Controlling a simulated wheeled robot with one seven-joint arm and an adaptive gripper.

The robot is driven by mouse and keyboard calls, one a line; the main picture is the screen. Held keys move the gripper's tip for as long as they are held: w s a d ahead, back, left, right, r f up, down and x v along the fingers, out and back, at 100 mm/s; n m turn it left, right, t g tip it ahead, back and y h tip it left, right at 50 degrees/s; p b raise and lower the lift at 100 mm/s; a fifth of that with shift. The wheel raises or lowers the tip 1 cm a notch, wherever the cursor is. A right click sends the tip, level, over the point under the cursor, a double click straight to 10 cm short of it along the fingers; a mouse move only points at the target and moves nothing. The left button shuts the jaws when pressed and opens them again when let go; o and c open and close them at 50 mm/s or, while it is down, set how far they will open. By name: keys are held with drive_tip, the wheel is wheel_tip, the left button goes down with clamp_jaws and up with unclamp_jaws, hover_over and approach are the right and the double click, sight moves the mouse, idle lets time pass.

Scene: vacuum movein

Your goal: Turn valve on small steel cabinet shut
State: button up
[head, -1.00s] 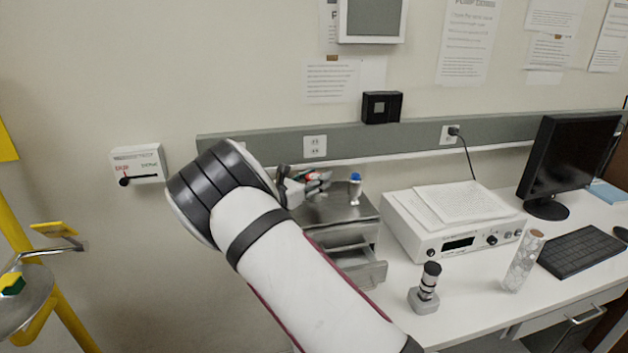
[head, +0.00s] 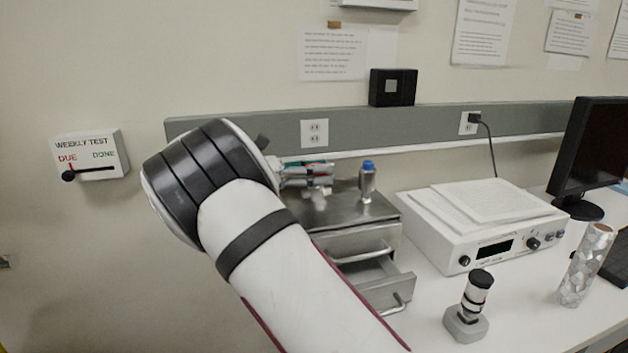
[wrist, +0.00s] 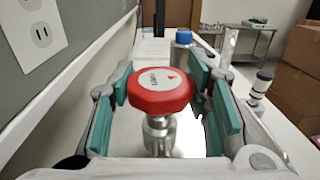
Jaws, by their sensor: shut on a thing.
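The small steel cabinet (head: 350,213) stands on the white bench against the wall, with its lower drawer (head: 385,290) pulled out. A blue-capped metal bottle (head: 367,184) stands upright on the cabinet, right of my gripper.
A white instrument (head: 480,235) with papers on top stands right of the cabinet. A dark-topped device (head: 472,305) and a patterned cylinder (head: 587,265) stand nearer the bench front. A wall box marked "WEEKLY TEST" (head: 92,155) is at left. The wall is close behind the cabinet.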

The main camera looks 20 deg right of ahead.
drive_tip(key=shift+r+m+g+b, duration=0.1)
drive_tip(key=shift+m+g+b, duration=0.3)
drive_tip(key=shift+g+b, duration=0.25)
drive_tip(key=o, duration=1.2)
drive_tip(key=a, duration=0.4)
drive_tip(key=w+a, duration=0.1)
drive_tip(key=a, duration=0.7)
drive_tip(key=shift+w, duration=0.35)
